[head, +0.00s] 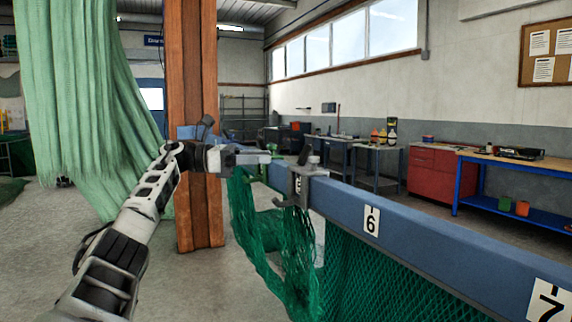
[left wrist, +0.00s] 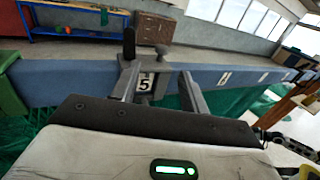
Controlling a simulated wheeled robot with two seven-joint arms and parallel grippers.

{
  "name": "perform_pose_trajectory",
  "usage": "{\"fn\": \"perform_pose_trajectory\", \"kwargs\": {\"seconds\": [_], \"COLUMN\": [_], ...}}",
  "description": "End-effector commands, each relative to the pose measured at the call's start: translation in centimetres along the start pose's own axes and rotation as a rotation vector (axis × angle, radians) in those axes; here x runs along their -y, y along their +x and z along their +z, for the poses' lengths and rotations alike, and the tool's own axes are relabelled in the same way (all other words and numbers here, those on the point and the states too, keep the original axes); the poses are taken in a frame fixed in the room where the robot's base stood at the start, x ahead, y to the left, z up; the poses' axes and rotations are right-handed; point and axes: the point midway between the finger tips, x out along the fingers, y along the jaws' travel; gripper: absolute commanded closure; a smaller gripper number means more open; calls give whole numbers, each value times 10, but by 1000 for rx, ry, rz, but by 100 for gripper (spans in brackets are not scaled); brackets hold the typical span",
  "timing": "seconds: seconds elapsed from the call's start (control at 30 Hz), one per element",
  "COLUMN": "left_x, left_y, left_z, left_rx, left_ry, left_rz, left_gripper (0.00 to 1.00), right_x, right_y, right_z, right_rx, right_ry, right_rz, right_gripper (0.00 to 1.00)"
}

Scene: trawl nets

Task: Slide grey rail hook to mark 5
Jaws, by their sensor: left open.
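The grey rail hook (head: 309,172) sits over the blue rail (head: 420,228), with a dark upright lever and a round knob on top. In the left wrist view the hook (left wrist: 151,64) is at the mark 5 plate (left wrist: 145,84), which shows within its outline; exact alignment is hard to tell. My left gripper (head: 262,157) is open and empty, just left of the hook in the head view. In the left wrist view its fingers (left wrist: 160,72) are spread in front of the hook and mark. My right gripper is in neither view.
Mark 6 (head: 371,220) and mark 7 (head: 550,301) are nearer along the rail. Green netting (head: 290,250) hangs below the hook and rail. A wooden post (head: 196,100) stands behind my left arm. A red cabinet (head: 437,172) and benches line the far wall.

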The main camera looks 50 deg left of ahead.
Motion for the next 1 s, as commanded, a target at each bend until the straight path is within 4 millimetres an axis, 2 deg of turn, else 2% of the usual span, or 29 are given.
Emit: {"fn": "perform_pose_trajectory", "kwargs": {"seconds": [0.1,0.3,1.0], "left_x": [0,0,0], "left_y": [-20,-34,-35], "left_z": [1,1,1], "left_rx": [1,1,1], "left_ry": [0,0,1], "left_rz": [2,1,0], "left_gripper": [55,55,55], "right_x": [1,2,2], "right_y": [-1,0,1], "right_z": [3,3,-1], "right_rx": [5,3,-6], "right_ry": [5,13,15], "right_rz": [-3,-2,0], "right_gripper": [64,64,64]}}
